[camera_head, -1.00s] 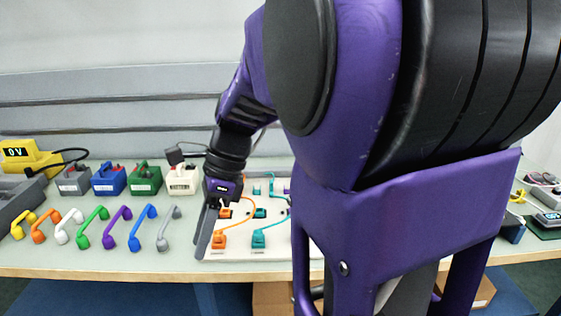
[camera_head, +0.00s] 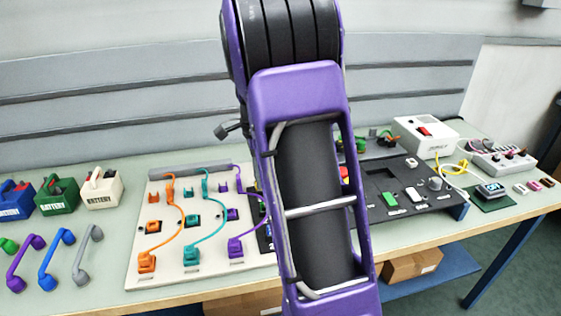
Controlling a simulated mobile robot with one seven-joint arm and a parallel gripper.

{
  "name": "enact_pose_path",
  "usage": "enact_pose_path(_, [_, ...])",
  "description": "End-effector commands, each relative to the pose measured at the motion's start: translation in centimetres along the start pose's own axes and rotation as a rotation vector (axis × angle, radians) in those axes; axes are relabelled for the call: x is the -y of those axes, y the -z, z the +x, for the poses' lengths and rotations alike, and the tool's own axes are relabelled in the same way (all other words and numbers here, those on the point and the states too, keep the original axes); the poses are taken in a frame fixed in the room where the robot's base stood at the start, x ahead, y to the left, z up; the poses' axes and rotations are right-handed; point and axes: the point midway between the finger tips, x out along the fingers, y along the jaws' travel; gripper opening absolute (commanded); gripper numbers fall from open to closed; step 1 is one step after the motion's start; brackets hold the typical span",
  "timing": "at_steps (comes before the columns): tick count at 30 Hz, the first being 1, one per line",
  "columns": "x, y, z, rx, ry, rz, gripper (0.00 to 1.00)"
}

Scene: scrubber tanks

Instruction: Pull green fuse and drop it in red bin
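A small green piece (camera_head: 390,199) sits on the black panel (camera_head: 445,197) right of my arm; it may be the green fuse, but it is too small to be sure. A red patch (camera_head: 344,173) shows at the right edge of my arm, mostly hidden, and I cannot tell what it is. No red bin can be clearly made out. My purple arm fills the middle of the view and covers the table behind it. My gripper does not show.
A white board (camera_head: 140,270) with orange, teal and purple wired plugs lies left of my arm. Batteries (camera_head: 102,188) and coloured handles (camera_head: 57,258) are farther left. A white box (camera_head: 426,136) with a red switch and a small meter (camera_head: 490,191) stand at the right. A cardboard box (camera_head: 412,264) is below the table.

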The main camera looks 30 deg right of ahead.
Motion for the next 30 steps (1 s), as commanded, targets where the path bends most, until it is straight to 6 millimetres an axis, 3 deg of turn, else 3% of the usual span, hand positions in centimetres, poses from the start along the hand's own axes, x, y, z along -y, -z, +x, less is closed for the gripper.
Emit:
enact_pose_path(11, [0.8, 0.6, 2.3, 0.002, 0.006, 0.000, 0.40])
enact_pose_path(24, [0.8, 0.6, 9.1, 0.001, 0.005, 0.001, 0.40])
enact_pose_path(30, [0.8, 0.6, 9.6, 0.001, 0.007, 0.001, 0.40])
